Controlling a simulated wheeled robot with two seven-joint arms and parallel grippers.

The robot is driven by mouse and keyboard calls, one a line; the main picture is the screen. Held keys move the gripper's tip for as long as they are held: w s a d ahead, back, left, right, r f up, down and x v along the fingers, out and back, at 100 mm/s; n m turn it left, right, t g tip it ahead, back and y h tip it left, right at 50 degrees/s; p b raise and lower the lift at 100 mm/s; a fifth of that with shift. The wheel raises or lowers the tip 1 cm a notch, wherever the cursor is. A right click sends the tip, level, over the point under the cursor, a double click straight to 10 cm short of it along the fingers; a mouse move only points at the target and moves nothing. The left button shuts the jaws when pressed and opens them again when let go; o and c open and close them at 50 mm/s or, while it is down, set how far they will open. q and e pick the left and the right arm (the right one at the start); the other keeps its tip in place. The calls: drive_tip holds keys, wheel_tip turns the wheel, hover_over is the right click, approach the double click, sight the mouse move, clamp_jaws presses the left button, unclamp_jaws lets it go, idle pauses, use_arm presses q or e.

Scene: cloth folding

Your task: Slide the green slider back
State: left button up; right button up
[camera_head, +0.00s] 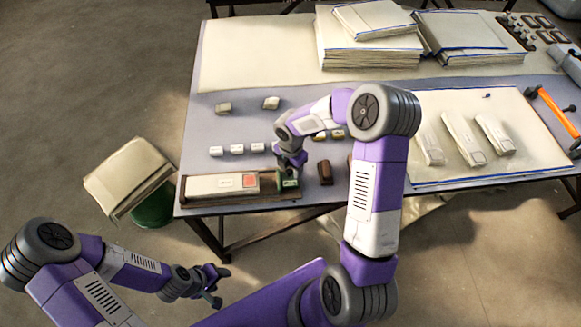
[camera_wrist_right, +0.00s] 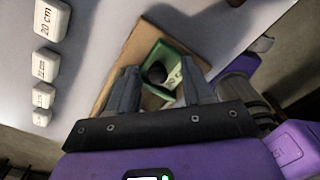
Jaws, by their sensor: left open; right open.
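The green slider (camera_head: 289,184) sits at the right end of a brown wooden base (camera_head: 275,196) near the table's front left. A long white block with a red square (camera_head: 222,184) lies on the same base, to the slider's left. In the right wrist view, the green slider (camera_wrist_right: 172,60) shows a dark round knob and a white label. My right gripper (camera_head: 291,164) is over the slider, its open fingers on either side of the slider in the wrist view; contact is unclear. My left gripper (camera_head: 213,284) is open and empty, off the table's front edge.
Several small white blocks (camera_head: 237,148) lie behind the base; in the wrist view one reads 20 cm (camera_wrist_right: 48,22). A brown block (camera_head: 325,172) stands right of the slider. A green bin (camera_head: 153,208) stands on the floor left.

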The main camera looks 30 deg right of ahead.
sight(291, 171)
wheel_tip(291, 171, up, 8)
drive_tip(key=shift+f+p, duration=0.2)
drive_tip(key=shift+p, duration=1)
